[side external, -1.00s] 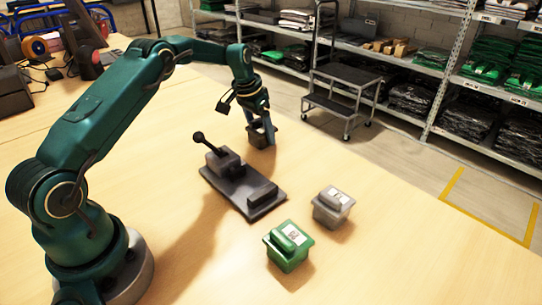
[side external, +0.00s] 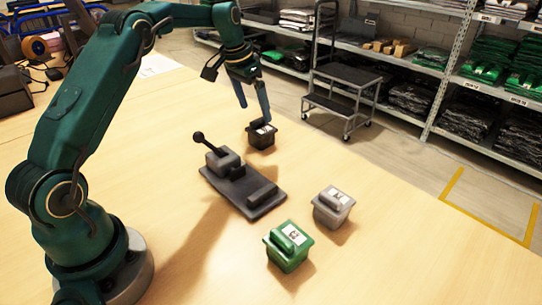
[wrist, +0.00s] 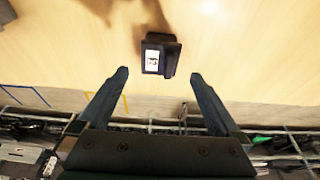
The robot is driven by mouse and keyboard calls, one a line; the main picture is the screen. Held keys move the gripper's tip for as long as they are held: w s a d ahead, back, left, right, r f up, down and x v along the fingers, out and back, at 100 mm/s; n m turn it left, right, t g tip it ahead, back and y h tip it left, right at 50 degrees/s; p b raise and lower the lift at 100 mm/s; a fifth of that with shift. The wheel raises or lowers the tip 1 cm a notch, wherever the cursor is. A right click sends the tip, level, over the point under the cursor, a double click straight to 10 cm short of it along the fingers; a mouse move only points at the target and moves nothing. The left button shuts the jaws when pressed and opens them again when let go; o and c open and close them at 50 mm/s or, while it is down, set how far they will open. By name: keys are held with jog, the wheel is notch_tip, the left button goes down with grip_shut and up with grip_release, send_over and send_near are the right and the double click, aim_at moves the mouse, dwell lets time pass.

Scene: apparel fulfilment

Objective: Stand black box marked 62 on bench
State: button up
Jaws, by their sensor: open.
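The black box (side external: 261,136) stands upright on the wooden bench (side external: 390,240), near its far edge, with a white label on top. It also shows in the wrist view (wrist: 160,56), where the label's marking is too small to read surely. My gripper (side external: 256,101) is open and empty above the black box. In the wrist view the open fingers (wrist: 157,76) point toward the box, which lies beyond their tips. The fingers appear clear of it.
A dark fixture with a lever (side external: 243,187) sits on the bench in front of the black box. A grey box (side external: 332,208) and a green box (side external: 288,247) stand to its right. A step stool (side external: 342,100) and stocked shelves are beyond the bench. The bench's right front is clear.

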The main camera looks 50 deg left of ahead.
jog(key=s+d+r+t, duration=0.1)
jog(key=s+d+r, duration=0.9)
jog(key=s+r, duration=0.1)
jog(key=s+d+f, duration=0.2)
jog(key=s+d, duration=0.1)
jog(key=s, duration=0.4)
jog(key=s+d+f+t, duration=0.1)
jog(key=s+d+f, duration=0.1)
jog(key=s, duration=0.6)
jog(key=shift+d+f, duration=0.4)
jog(key=shift+d, duration=0.15)
